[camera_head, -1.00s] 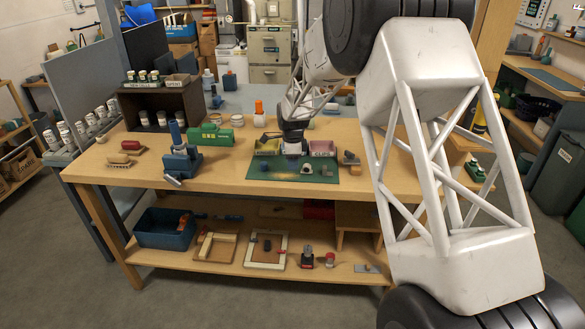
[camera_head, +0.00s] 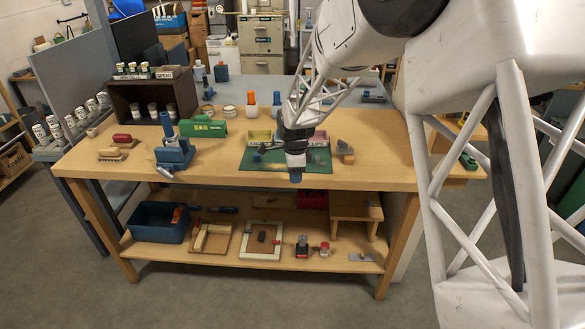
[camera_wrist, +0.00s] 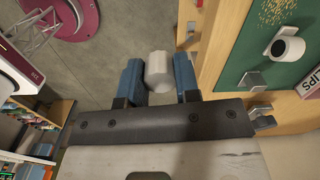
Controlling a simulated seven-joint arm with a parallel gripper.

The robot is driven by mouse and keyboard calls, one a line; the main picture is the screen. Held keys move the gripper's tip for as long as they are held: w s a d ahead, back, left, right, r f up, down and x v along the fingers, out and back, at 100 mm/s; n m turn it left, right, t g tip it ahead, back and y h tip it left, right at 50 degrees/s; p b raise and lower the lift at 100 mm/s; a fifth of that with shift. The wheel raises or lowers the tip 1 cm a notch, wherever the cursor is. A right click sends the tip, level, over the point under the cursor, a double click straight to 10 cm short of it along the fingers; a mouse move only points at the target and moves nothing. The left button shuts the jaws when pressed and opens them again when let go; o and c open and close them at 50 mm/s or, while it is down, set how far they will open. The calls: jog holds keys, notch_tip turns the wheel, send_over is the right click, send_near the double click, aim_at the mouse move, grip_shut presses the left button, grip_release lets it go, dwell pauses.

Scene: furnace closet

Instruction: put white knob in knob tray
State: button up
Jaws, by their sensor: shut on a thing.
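My gripper (camera_head: 296,178) hangs in front of the workbench's front edge, pointing down. In the wrist view its blue fingers (camera_wrist: 158,80) are shut on a white cylindrical knob (camera_wrist: 157,70), with grey floor below. The knob is hidden in the head view. A yellow-green tray (camera_head: 259,135) and a pink tray (camera_head: 319,138) stand at the back of the green mat (camera_head: 317,167), partly behind my gripper. I cannot read which one is the knob tray; a label reading CLIPS shows in the wrist view. Another white round piece (camera_wrist: 289,47) lies on the mat.
A blue vise-like tool (camera_head: 174,152) and a green box (camera_head: 203,127) stand left of the mat. A small wooden-and-metal item (camera_head: 344,150) sits at its right. The lower shelf (camera_head: 215,255) holds a blue bin (camera_head: 158,225) and frames.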

jog(key=shift+s+d, duration=0.25)
jog(key=shift+s, duration=0.6)
jog(key=shift+w+a+r+n, duration=0.15)
jog(key=shift+w+a+n, duration=0.2)
jog(key=shift+w+n, duration=0.2)
jog(key=w+a+n, duration=0.3)
jog(key=w+n, duration=0.1)
jog(key=w+a+n, duration=0.3)
jog(key=w+n, duration=0.1)
jog(key=w, duration=0.1)
jog(key=w+a+n, duration=0.3)
jog(key=w+n, duration=0.1)
jog(key=shift+w+a+r, duration=0.1)
jog(key=shift+w+r, duration=0.2)
jog(key=shift+w, duration=0.05)
jog(key=shift+w+a+n, duration=0.55)
jog(key=shift+w+n, duration=0.2)
jog(key=shift+w, duration=0.1)
send_over(260, 138)
jog(key=s, duration=0.2)
jog(key=shift+d+f, duration=0.15)
jog(key=shift+f, duration=0.65)
